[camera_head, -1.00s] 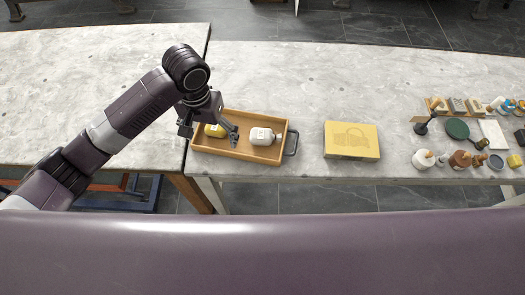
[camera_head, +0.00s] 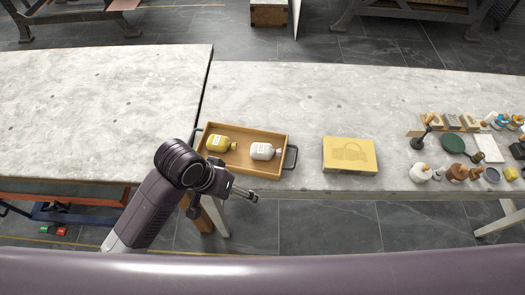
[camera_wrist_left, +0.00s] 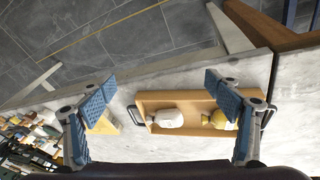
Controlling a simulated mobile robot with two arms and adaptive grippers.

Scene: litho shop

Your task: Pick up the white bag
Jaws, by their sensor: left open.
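A white bottle-shaped thing with a label (camera_head: 263,151) lies in a wooden tray (camera_head: 243,171), on the right side; it is the only white candidate I see for the white bag. It also shows in the left wrist view (camera_wrist_left: 164,118). A yellow bottle-shaped thing (camera_head: 221,145) lies beside it in the tray, on the left. My left gripper (camera_head: 226,202) is open and empty, in front of the tray near the table's front edge. In the left wrist view its blue-padded fingers (camera_wrist_left: 160,84) are spread apart, the right one partly overlapping the tray. My right gripper is not in view.
The tray has dark side handles (camera_head: 291,157). A yellow box with a bag drawing (camera_head: 349,155) stands right of it on the stone-topped table (camera_head: 330,100). Several bottles and tools crowd the right end. A gap separates this table from the left one (camera_head: 100,105).

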